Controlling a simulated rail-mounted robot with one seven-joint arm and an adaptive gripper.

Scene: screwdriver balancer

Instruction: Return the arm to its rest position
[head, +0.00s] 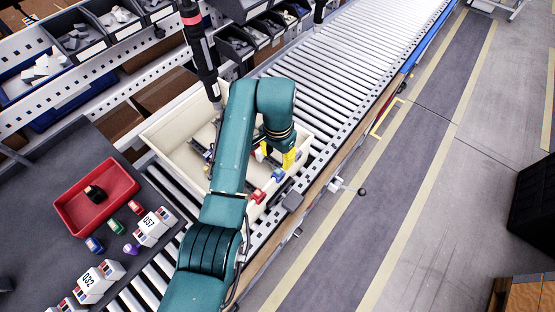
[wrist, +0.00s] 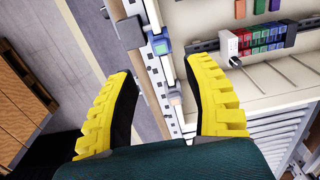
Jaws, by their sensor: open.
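My teal arm reaches up from the bottom of the head view and bends over a cream tote (head: 165,133) on the roller conveyor. My gripper (head: 278,157) hangs at the tote's right side, its yellow fingers partly hidden by the arm. In the wrist view my gripper (wrist: 165,105) has its two yellow fingers spread wide, with nothing between them. Below the fingers lie the conveyor edge and the floor. A dark hanging screwdriver (head: 203,62) with a red top is just left of my arm, over the tote; the arm hides part of the tote's inside.
A red bin (head: 97,197) with a dark and yellow item stands on the grey table at left. White boxes (head: 153,226) and small coloured parts lie near it. A rack of dark bins (head: 112,22) is behind. The roller conveyor (head: 350,50) is clear beyond the tote.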

